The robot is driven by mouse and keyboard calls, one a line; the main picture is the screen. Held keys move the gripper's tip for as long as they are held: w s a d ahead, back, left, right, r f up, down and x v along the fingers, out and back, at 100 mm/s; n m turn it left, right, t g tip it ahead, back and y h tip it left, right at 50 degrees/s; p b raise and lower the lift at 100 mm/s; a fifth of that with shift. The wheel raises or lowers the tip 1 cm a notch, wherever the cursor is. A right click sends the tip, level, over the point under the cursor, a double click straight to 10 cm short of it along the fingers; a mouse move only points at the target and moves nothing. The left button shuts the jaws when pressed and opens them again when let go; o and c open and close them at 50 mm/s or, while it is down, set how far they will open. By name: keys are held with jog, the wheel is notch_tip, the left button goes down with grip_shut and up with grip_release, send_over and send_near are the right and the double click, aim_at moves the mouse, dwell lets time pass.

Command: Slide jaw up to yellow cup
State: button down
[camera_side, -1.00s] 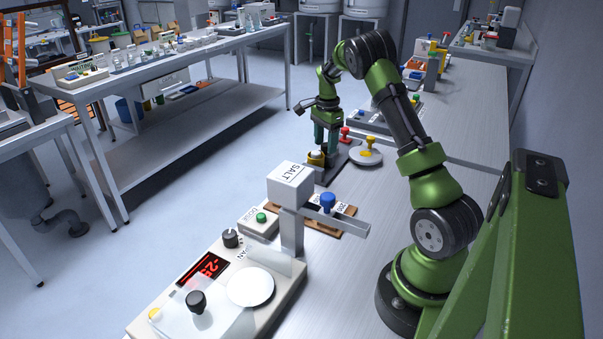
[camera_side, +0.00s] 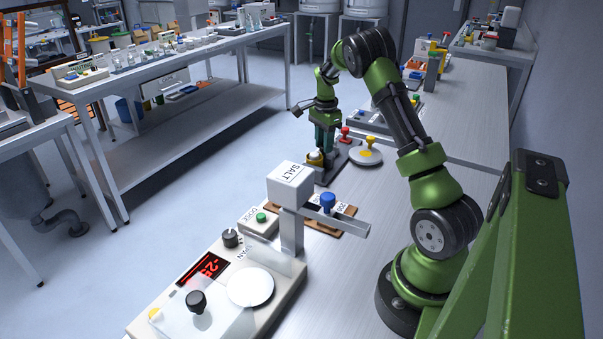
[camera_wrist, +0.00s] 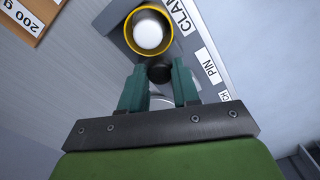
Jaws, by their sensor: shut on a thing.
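The yellow cup (camera_wrist: 129,34) holds a white round thing (camera_wrist: 150,36) and sits on the dark clamp base at the top of the wrist view. It also shows in the side view (camera_side: 314,158), just below and left of my gripper. My gripper (camera_wrist: 160,80) points down, its two green fingers shut on a black knob (camera_wrist: 160,72) right beside the cup. The knob looks very close to the cup's rim; whether the jaw touches the cup is hidden. In the side view, my gripper (camera_side: 325,145) hides the knob.
The clamp base (camera_side: 331,176) has a red knob (camera_side: 346,131) near its far end. The salt hopper (camera_side: 290,184), blue-knobbed weight (camera_side: 327,202) and scale (camera_side: 250,287) are nearer the camera.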

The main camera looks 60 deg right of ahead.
jog(key=c, duration=0.8)
grip_release()
jog(key=shift+a, duration=0.2)
notch_tip(320, 180, up, 17)
